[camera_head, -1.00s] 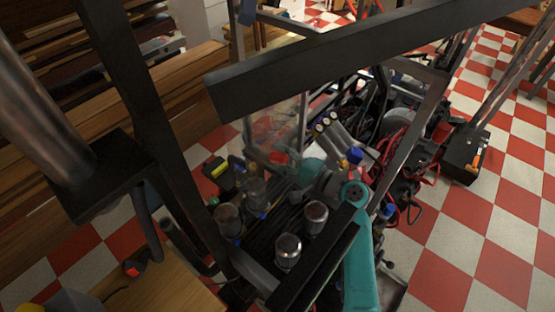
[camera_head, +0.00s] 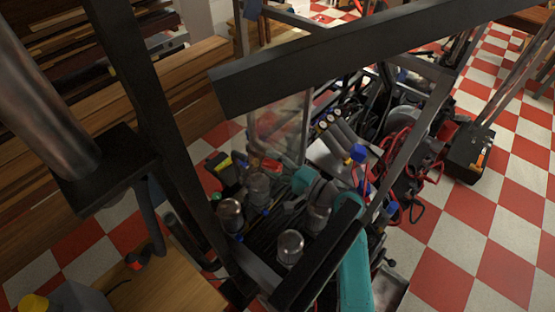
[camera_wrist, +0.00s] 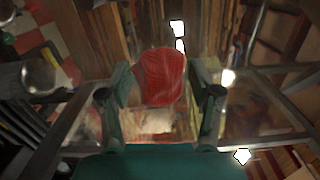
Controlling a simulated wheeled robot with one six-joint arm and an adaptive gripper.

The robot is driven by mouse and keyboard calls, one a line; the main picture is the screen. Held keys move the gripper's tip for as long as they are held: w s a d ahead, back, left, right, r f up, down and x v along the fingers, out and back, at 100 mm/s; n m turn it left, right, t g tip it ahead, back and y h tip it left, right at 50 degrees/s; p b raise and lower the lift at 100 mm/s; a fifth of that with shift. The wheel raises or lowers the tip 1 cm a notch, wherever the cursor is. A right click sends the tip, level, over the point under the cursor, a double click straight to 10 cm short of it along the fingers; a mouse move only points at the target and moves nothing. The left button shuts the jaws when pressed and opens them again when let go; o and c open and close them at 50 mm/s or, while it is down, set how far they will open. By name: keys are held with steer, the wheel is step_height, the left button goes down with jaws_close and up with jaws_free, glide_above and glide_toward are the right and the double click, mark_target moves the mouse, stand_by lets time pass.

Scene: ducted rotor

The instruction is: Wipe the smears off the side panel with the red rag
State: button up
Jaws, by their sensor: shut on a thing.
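My gripper (camera_wrist: 162,88) is shut on the red rag (camera_wrist: 162,76), which is bunched between its two fingers in the wrist view. The clear side panel (camera_wrist: 245,115) in a grey frame lies ahead of the rag. Pale and brownish patches show below the rag, but I cannot tell smears from things seen through the panel. In the head view the clear panel (camera_head: 287,122) stands upright beyond my teal arm. My gripper (camera_head: 296,190) is low in front of it, partly lost among metal cylinders. I cannot tell whether the rag touches the panel.
Dark frame bars (camera_head: 340,60) cross the head view close to my arm. Several metal cylinders (camera_head: 290,247) stand around the arm. A wooden table (camera_head: 165,285) is at lower left and stacked planks (camera_head: 130,105) are behind.

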mark_target(268, 158)
steer(key=shift+s+a, duration=0.95)
steer(key=shift+s, duration=0.2)
steer(key=shift+s+a, duration=0.95)
steer(key=shift+s, duration=0.2)
steer(key=shift+r, duration=1.65)
steer(key=shift+w+d, duration=0.7)
steer(key=shift+w, duration=0.1)
steer(key=shift+w+d+f, duration=0.25)
steer(key=shift+w+d, duration=0.6)
steer(key=shift+w, duration=0.2)
steer(key=shift+w+d, duration=0.8)
steer(key=shift+w, duration=0.1)
steer(key=shift+w+d, duration=0.45)
steer(key=shift+w, duration=0.3)
steer(key=shift+w+d, duration=0.45)
steer(key=shift+w, duration=0.25)
steer(key=shift+w+a, duration=0.1)
steer(key=shift+s+a, duration=1)
steer(key=shift+s, duration=0.45)
steer(key=shift+s+a, duration=1.05)
steer(key=shift+s, duration=0.35)
steer(key=shift+s+a, duration=1)
steer(key=shift+s, duration=0.45)
